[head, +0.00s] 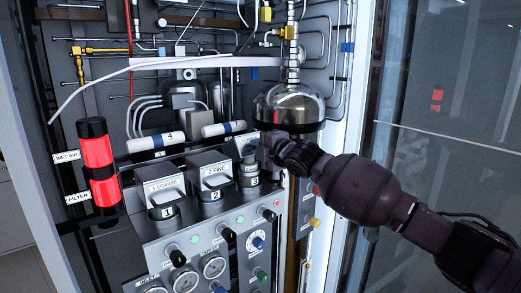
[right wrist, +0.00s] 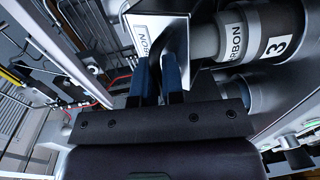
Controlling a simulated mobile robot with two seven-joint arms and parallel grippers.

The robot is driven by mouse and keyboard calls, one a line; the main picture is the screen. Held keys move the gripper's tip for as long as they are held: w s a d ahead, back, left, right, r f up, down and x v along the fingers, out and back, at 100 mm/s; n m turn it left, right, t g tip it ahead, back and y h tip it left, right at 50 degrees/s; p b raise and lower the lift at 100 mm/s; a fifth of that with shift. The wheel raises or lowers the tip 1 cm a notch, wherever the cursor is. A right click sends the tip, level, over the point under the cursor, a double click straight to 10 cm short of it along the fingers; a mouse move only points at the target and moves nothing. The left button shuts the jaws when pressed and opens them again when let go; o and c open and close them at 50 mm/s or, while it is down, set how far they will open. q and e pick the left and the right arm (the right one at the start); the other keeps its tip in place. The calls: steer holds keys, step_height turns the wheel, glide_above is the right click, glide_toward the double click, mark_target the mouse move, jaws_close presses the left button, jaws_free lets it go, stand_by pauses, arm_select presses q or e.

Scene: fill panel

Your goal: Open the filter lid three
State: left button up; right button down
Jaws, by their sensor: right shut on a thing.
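Filter housing three stands at the right end of a row of three; its grey cylinder marked 3 (head: 249,180) shows below my right gripper (head: 262,153). In the right wrist view the cylinder reads "CARBON" and 3 (right wrist: 240,42). Beside it is the lid (right wrist: 160,32), a pale metal piece with a partly covered label. My left gripper is not in view.
Housings 1 COARSE (head: 164,190) and 2 FINE (head: 213,178) stand to the left. White cylinders (head: 154,143) lie behind them. A shiny dome (head: 289,108) stands close behind my gripper. Knobs and gauges (head: 186,275) fill the front panel. A red-lit column (head: 99,163) is at left.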

steer(key=shift+w+r, duration=0.15)
steer(key=shift+r, duration=0.1)
stand_by(0.3)
steer(key=c, duration=1.2)
jaws_free()
steer(key=shift+c, duration=0.2)
steer(key=shift+f, duration=0.15)
steer(key=b+v, duration=0.2)
steer(key=v, duration=0.9)
